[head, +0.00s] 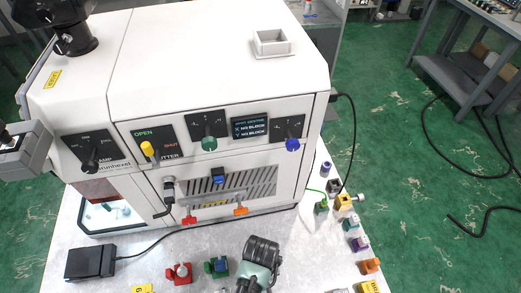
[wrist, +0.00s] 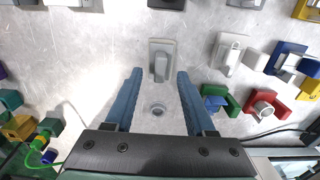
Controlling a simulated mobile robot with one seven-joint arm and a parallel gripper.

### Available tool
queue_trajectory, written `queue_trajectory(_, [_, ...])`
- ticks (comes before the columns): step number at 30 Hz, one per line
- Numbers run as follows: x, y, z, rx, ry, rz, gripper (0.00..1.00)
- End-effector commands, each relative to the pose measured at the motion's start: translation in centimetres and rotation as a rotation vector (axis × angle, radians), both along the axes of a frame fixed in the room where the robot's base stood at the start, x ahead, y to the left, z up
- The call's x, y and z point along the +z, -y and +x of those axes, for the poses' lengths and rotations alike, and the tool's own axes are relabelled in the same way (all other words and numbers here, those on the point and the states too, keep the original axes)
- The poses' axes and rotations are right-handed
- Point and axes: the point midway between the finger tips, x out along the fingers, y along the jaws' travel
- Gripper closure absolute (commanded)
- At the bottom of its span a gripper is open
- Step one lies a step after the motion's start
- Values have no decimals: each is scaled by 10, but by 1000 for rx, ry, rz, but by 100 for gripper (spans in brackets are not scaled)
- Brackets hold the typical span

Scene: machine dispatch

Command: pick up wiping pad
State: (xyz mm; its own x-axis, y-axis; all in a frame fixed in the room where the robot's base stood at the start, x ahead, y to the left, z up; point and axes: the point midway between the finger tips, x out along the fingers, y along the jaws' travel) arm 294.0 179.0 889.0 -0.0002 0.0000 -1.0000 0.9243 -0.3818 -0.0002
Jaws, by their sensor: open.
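My gripper (wrist: 159,72) is open in the wrist view, its two blue fingers apart above the table. A small pale grey plate with a raised grip (wrist: 161,60) lies between and just beyond the fingertips, touching neither. It may be the wiping pad, but I cannot tell for sure. A small grey ring (wrist: 158,108) lies between the fingers, nearer the palm. In the head view my dark wrist is low in the middle, and it hides the table beneath it; the fingertips do not show clearly there.
A red holder (wrist: 262,103) and a green holder (wrist: 218,98) stand right of the fingers. Another pale plate with a grip (wrist: 230,55) lies close by. The white machine (head: 215,50) stands behind, with a black box (head: 90,260) at its front left. Several coloured pieces line the table's right edge.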

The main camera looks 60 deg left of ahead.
Motion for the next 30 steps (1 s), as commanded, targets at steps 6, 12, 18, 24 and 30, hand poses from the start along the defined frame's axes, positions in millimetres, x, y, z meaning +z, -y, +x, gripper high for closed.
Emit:
queue_trajectory(6, [-27,0,-1,0,-1,-1,45])
queue_trajectory(12, [-38,0,-1,-1,0,0,45])
queue_trajectory(18, [-38,0,-1,-1,0,1,45])
queue_trajectory(24, [-38,0,-1,-1,0,1,79])
queue_trajectory(30, [-38,0,-1,-1,0,1,100])
